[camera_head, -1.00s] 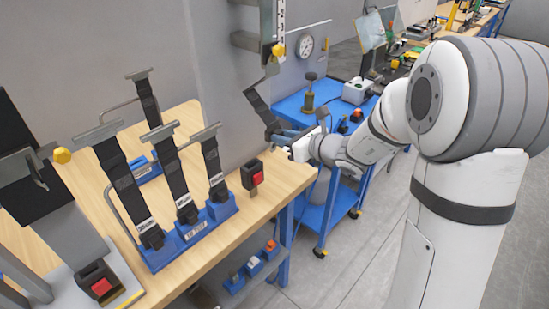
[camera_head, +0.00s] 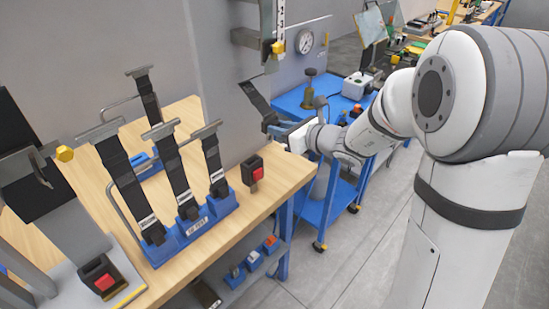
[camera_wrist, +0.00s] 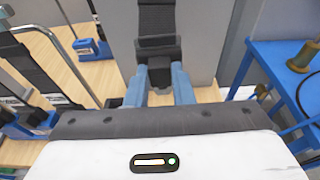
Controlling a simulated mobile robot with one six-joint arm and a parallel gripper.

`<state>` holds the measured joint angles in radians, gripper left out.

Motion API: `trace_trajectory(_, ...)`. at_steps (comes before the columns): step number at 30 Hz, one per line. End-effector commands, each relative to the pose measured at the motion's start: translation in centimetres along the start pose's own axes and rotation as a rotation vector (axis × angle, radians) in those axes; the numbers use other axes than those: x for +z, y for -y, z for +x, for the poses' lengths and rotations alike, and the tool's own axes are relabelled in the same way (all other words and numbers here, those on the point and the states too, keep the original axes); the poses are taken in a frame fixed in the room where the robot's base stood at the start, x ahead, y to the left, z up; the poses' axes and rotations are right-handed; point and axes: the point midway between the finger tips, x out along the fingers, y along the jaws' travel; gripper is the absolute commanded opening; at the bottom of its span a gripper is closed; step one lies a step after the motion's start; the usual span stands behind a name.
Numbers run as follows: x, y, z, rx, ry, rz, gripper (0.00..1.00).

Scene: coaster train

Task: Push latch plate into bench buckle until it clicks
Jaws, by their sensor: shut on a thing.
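The bench buckle (camera_head: 253,174) is a black block with a red button, upright on the wooden bench near its right edge. My gripper (camera_head: 270,125) is up and to the right of it, apart from it. In the wrist view, my two blue fingers (camera_wrist: 160,86) are shut on the dark latch plate (camera_wrist: 160,73) at the end of a black strap (camera_wrist: 157,20). The strap also shows in the head view (camera_head: 256,97), slanting up and left from my fingers. The fingers hide most of the latch plate. I cannot make out the buckle clearly in the wrist view.
A blue rack (camera_head: 190,228) with several upright black straps stands left of the buckle. Another red-button buckle (camera_head: 100,276) sits at the lower left. A grey panel (camera_head: 225,70) rises behind the bench. A blue cart (camera_head: 322,204) stands at right.

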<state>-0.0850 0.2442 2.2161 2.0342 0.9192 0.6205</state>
Motion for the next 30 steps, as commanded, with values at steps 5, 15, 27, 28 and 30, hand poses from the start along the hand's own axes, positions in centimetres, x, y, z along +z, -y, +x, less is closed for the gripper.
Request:
trace_trajectory(5, -0.1, -1.2, 0.0, 0.001, 0.001, -0.001, 0.00)
trace_trajectory(15, 0.0, -3.2, 0.0, 0.001, 0.001, -0.002, 0.00)
trace_trajectory(27, -0.1, -5.6, 0.0, 0.000, 0.001, -0.001, 0.00)
trace_trajectory(28, -0.1, -5.8, 0.0, 0.000, 0.002, -0.001, 0.00)
trace_trajectory(30, -0.1, -6.2, 0.0, 0.001, 0.002, -0.001, 0.00)
